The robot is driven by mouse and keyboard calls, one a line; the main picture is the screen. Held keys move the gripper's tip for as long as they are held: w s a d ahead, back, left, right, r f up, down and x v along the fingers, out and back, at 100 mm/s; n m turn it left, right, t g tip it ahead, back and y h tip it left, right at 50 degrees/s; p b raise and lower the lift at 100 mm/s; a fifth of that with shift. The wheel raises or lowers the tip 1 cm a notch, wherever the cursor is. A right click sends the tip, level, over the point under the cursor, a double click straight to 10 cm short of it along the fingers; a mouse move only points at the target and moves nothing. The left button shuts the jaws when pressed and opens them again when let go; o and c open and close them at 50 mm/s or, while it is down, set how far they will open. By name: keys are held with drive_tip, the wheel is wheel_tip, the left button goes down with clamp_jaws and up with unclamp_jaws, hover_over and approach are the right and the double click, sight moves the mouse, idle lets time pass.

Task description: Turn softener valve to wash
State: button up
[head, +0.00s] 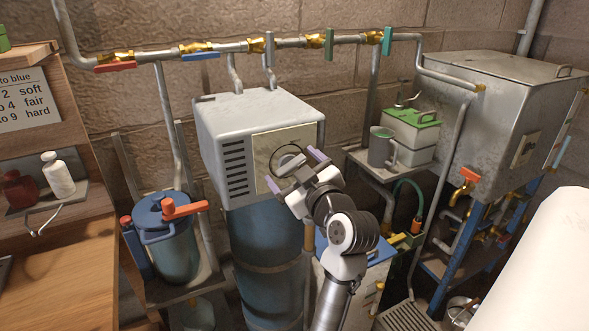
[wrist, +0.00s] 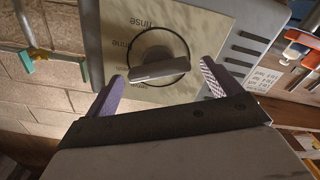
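The softener is a pale grey box (head: 262,110) on a blue cylinder (head: 268,250). Its front has a cream dial plate (head: 268,143) with a dark ring, partly hidden by my gripper (head: 295,170). In the wrist view the plate (wrist: 205,25) carries a grey bar-shaped valve knob (wrist: 158,68) inside the ring. The word "rinse" reads above the knob, and a partly legible "rine" stands to its left.
A blue-lidded pot (head: 165,235) with an orange handle stands left of the softener. A shelf at right holds a grey-green jug (head: 382,147) and a green-lidded box (head: 412,135). A large metal tank (head: 490,120) stands beyond. Pipes with coloured valves run along the wall above.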

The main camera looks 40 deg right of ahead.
drive_tip(key=b+v, duration=0.3)
drive_tip(key=v, duration=1.1)
drive_tip(key=shift+b, duration=0.4)
